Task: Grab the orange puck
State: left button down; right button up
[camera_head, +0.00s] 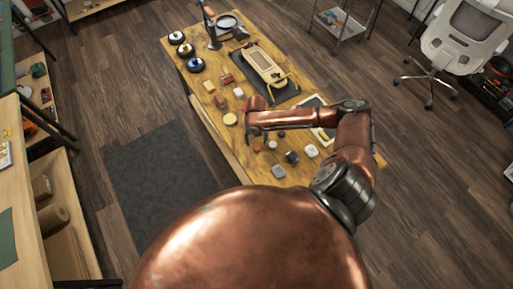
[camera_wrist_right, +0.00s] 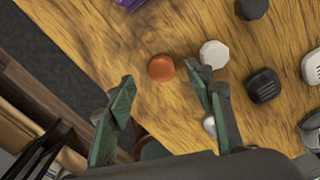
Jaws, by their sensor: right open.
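The orange puck (camera_wrist_right: 161,68) is a small round disc lying flat on the wooden table. In the right wrist view it sits just beyond and between the tips of my right gripper (camera_wrist_right: 159,77), which is open with nothing between its fingers. In the head view my right gripper (camera_head: 253,133) hangs over the table's left side, and the puck (camera_head: 257,146) shows small beside it, partly covered. My left gripper is in neither view.
A white piece (camera_wrist_right: 214,53) lies close to the right finger, with a black piece (camera_wrist_right: 263,86) further right. A yellow disc (camera_head: 230,119) and a device on a dark mat (camera_head: 283,96) are on the table (camera_head: 202,95). The table's edge runs close to the left finger.

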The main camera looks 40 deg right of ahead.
aim_at(257, 146)
notch_tip(257, 146, down, 4)
jog(key=shift+s+f, duration=0.15)
jog(key=shift+f, duration=0.05)
jog(key=c, duration=1)
